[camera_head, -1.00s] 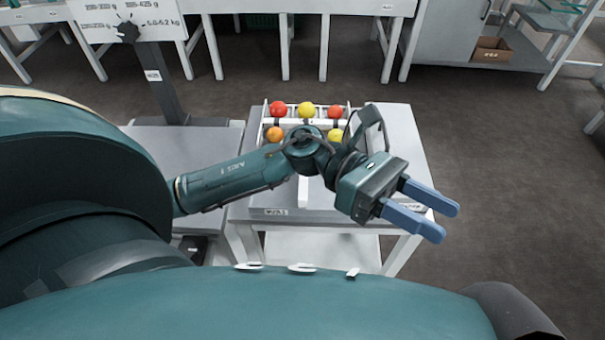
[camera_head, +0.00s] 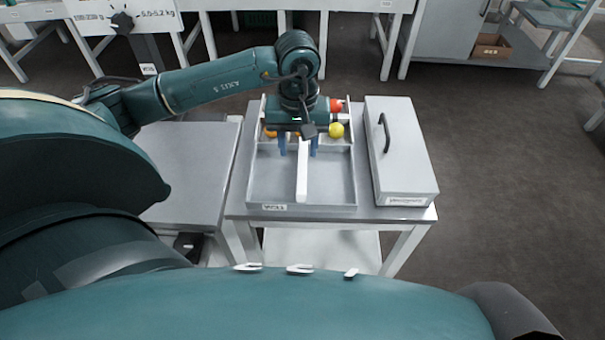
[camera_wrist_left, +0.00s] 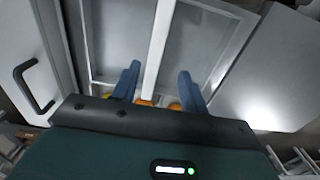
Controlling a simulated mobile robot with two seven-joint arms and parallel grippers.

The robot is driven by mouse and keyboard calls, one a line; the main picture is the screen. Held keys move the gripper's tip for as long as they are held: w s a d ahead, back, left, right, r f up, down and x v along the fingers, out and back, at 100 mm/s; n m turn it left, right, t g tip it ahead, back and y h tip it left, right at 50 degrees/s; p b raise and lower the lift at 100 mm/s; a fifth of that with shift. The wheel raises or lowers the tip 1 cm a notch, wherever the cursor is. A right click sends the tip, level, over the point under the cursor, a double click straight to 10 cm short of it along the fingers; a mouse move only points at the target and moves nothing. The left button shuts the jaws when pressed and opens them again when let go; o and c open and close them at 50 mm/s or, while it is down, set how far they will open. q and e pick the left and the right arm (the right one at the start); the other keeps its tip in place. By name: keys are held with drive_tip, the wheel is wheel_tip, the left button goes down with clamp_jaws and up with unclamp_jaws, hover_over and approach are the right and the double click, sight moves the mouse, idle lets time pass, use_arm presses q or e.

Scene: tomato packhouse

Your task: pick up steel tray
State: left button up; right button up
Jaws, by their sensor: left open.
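The steel tray (camera_head: 330,185) lies on a small white table, with a white bar (camera_head: 303,180) down its middle. Its near compartments are empty. Tomatoes sit in the far part; a red one (camera_head: 336,105) and a yellow one (camera_head: 337,130) show, others are partly hidden by my gripper. My left gripper (camera_head: 299,152) points down over the tray, open, one finger on each side of the bar with gaps. In the left wrist view the bar (camera_wrist_left: 160,40) also runs between the open fingers (camera_wrist_left: 157,82). Whether they touch the tray floor I cannot tell. My right gripper is out of view.
A grey lidded box (camera_head: 405,165) with a dark handle stands close to the tray's right. A grey platform (camera_head: 190,165) with a post and dial stands to the left. White benches line the back. The floor at the right is clear.

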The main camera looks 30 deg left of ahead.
sight(303, 163)
use_arm(q)
drive_tip(key=shift+w+d+f, duration=0.15)
drive_tip(key=shift+w+f, duration=0.05)
drive_tip(key=shift+f, duration=1.35)
drive_tip(key=shift+w+d+f, duration=0.1)
drive_tip(key=shift+w+f, duration=0.05)
drive_tip(key=shift+f, duration=1.4)
drive_tip(key=shift+c, duration=0.3)
clamp_jaws()
